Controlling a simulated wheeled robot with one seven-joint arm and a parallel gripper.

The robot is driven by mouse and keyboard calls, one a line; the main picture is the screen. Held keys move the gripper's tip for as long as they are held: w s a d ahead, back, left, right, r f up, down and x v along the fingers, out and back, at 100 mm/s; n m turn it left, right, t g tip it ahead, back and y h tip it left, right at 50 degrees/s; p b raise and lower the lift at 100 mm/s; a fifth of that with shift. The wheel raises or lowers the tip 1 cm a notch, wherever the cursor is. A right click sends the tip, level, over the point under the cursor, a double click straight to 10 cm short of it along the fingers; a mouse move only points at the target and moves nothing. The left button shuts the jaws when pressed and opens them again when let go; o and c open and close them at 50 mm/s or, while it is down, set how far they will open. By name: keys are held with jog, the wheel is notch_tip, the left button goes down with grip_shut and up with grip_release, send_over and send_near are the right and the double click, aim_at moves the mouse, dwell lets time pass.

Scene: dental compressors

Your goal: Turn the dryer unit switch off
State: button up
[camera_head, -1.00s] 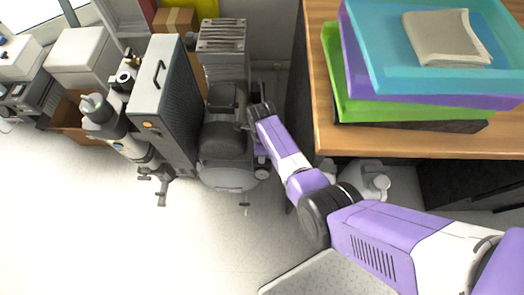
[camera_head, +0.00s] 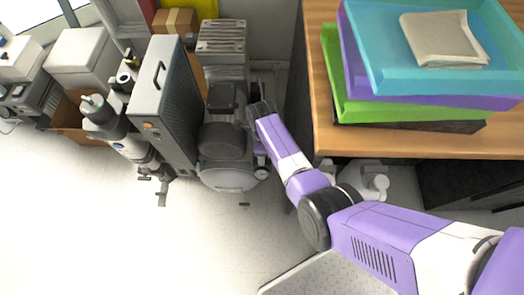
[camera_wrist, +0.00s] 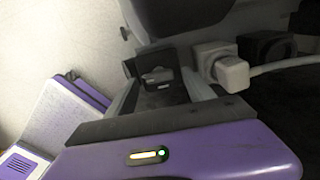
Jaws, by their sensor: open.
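A tall grey cabinet with a handle and finned side, which looks like the dryer unit (camera_head: 160,95), stands left of the compressor (camera_head: 222,140). A small orange button or light (camera_head: 149,125) shows on its front; I cannot tell whether this is the switch. My gripper reaches down at the compressor's right side, its fingers hidden in the head view. In the wrist view my gripper (camera_wrist: 160,78) is open, its two fingers apart. A small dark grey switch-like part (camera_wrist: 157,76) shows between them, and I cannot tell whether they touch it or what position it is in.
A wooden table (camera_head: 420,143) with stacked coloured trays (camera_head: 420,95) stands close on the right. In the wrist view a pale plug-like fitting (camera_wrist: 228,72) with a cable lies right of the fingers. Open floor (camera_head: 80,220) lies in front of the machines.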

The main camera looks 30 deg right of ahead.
notch_tip(320, 180, up, 7)
jog(key=shift+f+p, duration=0.15)
jog(key=shift+p, duration=0.75)
